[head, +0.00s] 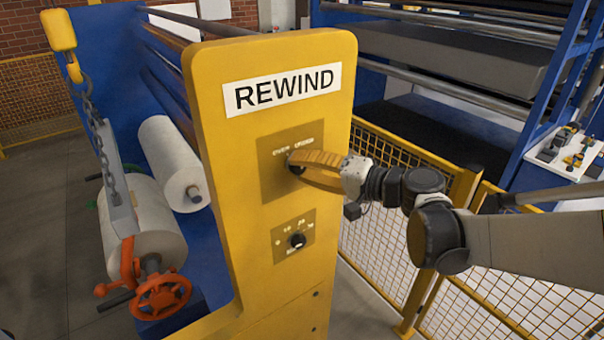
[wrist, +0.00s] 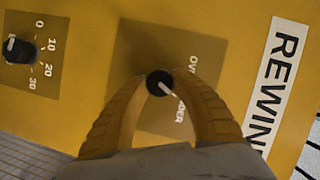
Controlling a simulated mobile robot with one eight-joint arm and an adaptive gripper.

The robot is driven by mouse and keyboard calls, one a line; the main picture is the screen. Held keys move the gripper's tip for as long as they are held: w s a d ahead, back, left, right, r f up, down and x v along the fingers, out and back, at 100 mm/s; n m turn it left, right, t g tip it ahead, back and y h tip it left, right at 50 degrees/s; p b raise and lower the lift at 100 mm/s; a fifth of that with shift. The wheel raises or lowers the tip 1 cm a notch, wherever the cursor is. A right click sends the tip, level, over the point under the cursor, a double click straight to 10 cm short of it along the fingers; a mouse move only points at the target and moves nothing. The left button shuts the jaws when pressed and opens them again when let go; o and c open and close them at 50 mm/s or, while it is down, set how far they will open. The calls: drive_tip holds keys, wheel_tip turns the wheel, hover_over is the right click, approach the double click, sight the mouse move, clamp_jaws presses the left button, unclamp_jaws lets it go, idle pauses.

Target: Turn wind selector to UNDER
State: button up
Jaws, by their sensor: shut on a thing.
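The wind selector is a small black knob (wrist: 158,80) with a white pointer line, on a brown square plate (head: 276,172) marked OVER and UNDER. In the wrist view the pointer slants to the lower right, toward the UNDER side, and a finger covers part of that lettering. My gripper (wrist: 160,86) has its orange fingers curved in from both sides and is shut on the knob. In the head view my gripper (head: 292,166) reaches the plate from the right, and its fingers largely hide the knob.
The plate is on a yellow post under the REWIND sign (head: 283,90). A second dial (head: 297,240) with numbers sits below it. A yellow mesh fence (head: 385,195) stands behind my arm. White rolls (head: 170,160) and an orange handwheel (head: 160,297) are at left.

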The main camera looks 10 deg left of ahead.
idle(0.4)
drive_tip(key=o, duration=1.2)
drive_tip(key=v, duration=1.2)
drive_tip(key=shift+w+f, duration=0.1)
drive_tip(key=shift+f, duration=0.1)
